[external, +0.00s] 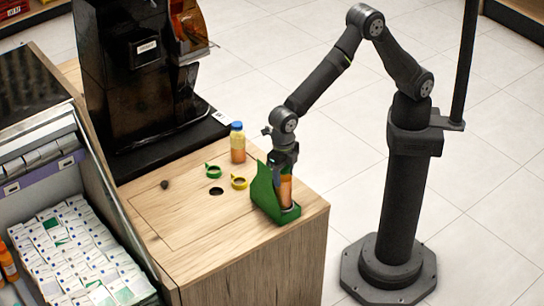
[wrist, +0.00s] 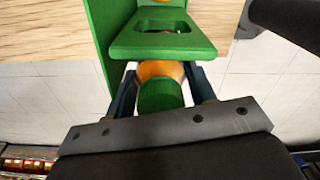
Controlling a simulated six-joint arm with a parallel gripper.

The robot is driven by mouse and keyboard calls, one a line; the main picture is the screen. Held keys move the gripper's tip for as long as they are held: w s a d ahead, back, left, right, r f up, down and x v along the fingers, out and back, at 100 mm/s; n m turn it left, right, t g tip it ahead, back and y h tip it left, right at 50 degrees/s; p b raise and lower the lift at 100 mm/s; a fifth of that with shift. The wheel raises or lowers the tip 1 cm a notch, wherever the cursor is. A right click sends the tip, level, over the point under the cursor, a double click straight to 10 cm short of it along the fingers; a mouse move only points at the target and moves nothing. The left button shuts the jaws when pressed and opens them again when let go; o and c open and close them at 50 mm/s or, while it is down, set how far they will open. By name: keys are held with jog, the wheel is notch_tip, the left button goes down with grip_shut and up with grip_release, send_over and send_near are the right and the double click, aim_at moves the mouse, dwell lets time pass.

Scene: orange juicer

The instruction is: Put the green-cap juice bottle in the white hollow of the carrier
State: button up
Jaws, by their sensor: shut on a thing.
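The green carrier (external: 264,190) stands near the right front corner of the wooden counter. My gripper (external: 285,168) points down over it, shut on the orange green-cap juice bottle (external: 286,188). The bottle is upright, with its lower end down at the carrier's right side. I cannot tell whether it touches the bottom. In the wrist view, the green cap and orange bottle (wrist: 161,71) lie between the fingers, close to the carrier's green top plate (wrist: 162,47) with its slot. The white hollow's floor is hidden; a pale rim (external: 292,213) shows beside the bottle.
A blue-cap bottle (external: 237,144) stands farther back on the counter. A green ring (external: 213,170), a yellow ring (external: 239,183) and a dark disc (external: 216,191) lie left of the carrier. The black juicer (external: 135,75) stands behind. The counter's front left is clear.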

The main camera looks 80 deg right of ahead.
jog(key=shift+f, duration=2.15)
jog(key=o, duration=1.1)
notch_tip(320, 180, up, 12)
jog(key=shift+r, duration=0.15)
